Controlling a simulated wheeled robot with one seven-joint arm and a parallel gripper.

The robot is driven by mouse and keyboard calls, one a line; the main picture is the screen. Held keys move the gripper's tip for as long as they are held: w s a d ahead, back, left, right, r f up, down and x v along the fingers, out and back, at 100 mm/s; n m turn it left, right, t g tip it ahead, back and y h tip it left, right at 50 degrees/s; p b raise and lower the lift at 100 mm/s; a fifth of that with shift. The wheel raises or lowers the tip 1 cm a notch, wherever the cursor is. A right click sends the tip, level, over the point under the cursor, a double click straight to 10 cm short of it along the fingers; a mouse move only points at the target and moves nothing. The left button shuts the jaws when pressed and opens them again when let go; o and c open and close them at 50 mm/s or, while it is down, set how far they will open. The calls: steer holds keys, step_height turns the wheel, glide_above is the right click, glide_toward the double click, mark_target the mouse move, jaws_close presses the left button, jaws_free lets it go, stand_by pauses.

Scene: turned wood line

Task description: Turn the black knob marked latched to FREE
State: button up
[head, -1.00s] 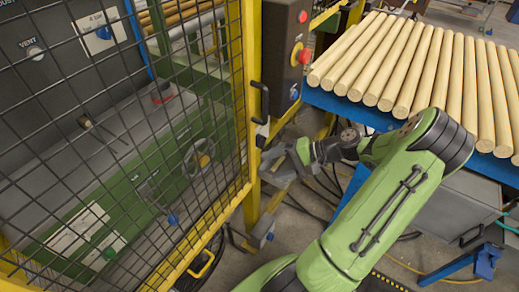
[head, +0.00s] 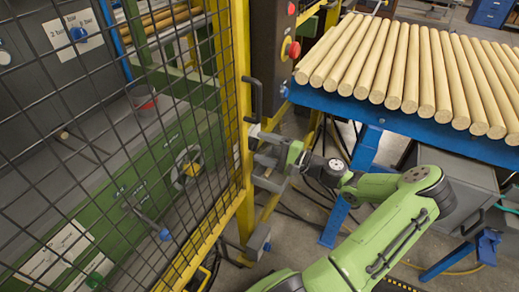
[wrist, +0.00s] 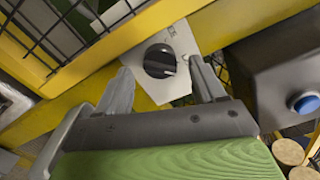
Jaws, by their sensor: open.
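The black knob (wrist: 160,61) is a round dial with a pale pointer mark, set on a light grey plate (wrist: 178,42) on the yellow frame. The plate's lettering is too small to read. In the wrist view my gripper (wrist: 159,72) is open, with one finger on each side of the knob and the knob between and just beyond the tips. I cannot tell whether either finger touches it. In the head view my gripper (head: 268,160) is at the yellow gate post, below the black door handle (head: 253,97); the knob cannot be made out there.
A yellow-framed mesh guard (head: 120,150) stands left, with the green machine (head: 150,185) behind it. A dark control box with a blue button (wrist: 304,103) sits close right of my gripper. A blue rack (head: 400,117) of wooden rods is at the right.

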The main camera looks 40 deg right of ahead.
steer(key=shift+x, duration=0.9)
steer(key=c, duration=1.1)
steer(key=shift+o, duration=0.2)
